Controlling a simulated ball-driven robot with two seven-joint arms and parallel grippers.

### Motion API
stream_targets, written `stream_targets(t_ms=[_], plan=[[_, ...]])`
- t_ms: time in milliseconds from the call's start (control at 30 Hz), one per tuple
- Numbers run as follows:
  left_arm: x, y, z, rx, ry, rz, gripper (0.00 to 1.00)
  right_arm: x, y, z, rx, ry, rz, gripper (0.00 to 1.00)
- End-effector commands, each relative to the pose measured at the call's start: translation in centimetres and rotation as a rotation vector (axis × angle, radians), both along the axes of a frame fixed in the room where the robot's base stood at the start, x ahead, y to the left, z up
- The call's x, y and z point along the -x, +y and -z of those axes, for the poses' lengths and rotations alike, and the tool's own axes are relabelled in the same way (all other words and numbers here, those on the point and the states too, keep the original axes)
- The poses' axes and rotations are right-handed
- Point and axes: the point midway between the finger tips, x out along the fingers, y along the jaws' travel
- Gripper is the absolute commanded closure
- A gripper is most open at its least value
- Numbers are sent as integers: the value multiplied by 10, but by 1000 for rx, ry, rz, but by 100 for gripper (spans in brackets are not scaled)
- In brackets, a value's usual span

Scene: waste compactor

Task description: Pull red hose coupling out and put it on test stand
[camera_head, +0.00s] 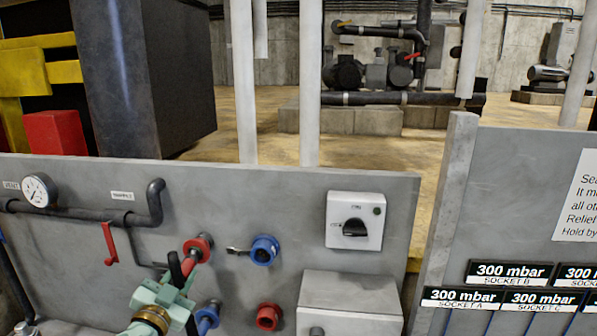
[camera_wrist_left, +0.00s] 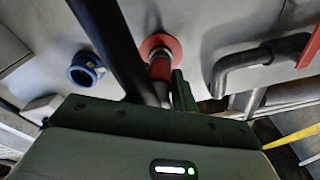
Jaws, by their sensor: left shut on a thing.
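The red hose coupling (camera_head: 189,264) sits at a red round socket (camera_head: 203,246) on the grey panel. My left gripper (camera_head: 182,274) comes in from the lower left and is shut on the coupling. The left wrist view shows the coupling (camera_wrist_left: 160,69) against its red flange (camera_wrist_left: 159,43), with a green finger (camera_wrist_left: 181,92) beside it. A dark bar crosses close on its left. A grey board (camera_head: 503,190) at the right carries "300 mbar" socket labels (camera_head: 509,272); its sockets are out of frame, and I cannot tell whether it is the test stand. My right gripper is not in view.
Blue coupling (camera_head: 264,250), lower blue coupling (camera_head: 207,318) and lower red coupling (camera_head: 268,317) surround the held one. A red lever (camera_head: 109,244), pipe (camera_head: 90,213) and gauge (camera_head: 39,190) are at left. A switch box (camera_head: 355,220) and grey box (camera_head: 350,298) protrude at right.

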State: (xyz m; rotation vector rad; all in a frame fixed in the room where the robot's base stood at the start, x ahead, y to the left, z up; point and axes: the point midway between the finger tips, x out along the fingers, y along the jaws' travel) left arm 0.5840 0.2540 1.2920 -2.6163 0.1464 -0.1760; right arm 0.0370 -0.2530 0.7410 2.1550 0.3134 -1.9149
Motion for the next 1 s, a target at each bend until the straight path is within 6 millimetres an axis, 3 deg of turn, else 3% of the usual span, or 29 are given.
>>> stream_targets(t_ms=[1000], plan=[[47,7,-2,0,-1,0,98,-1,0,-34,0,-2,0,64]])
